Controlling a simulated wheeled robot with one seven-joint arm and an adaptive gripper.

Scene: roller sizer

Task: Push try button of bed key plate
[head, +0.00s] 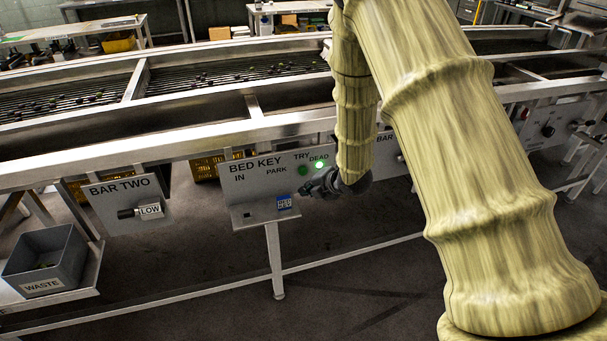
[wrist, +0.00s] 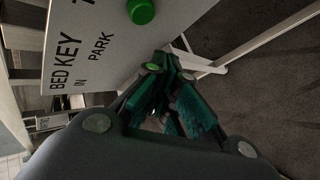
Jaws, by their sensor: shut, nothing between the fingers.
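The bed key plate (head: 259,184) is a pale panel marked BED KEY, IN, PARK, TRY and DEAD on the front of the machine. Its dark green try button (head: 303,171) sits under the word TRY; a round green button (wrist: 140,11) also shows at the top of the wrist view. A bright green lamp (head: 319,165) glows under DEAD. My gripper (head: 306,189) is shut and empty, just below the try button in the head view. In the wrist view its fingertips (wrist: 163,62) are apart from the button in the picture; the depth gap is unclear.
A grey waste bin (head: 46,264) stands at far left. The floor below is open.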

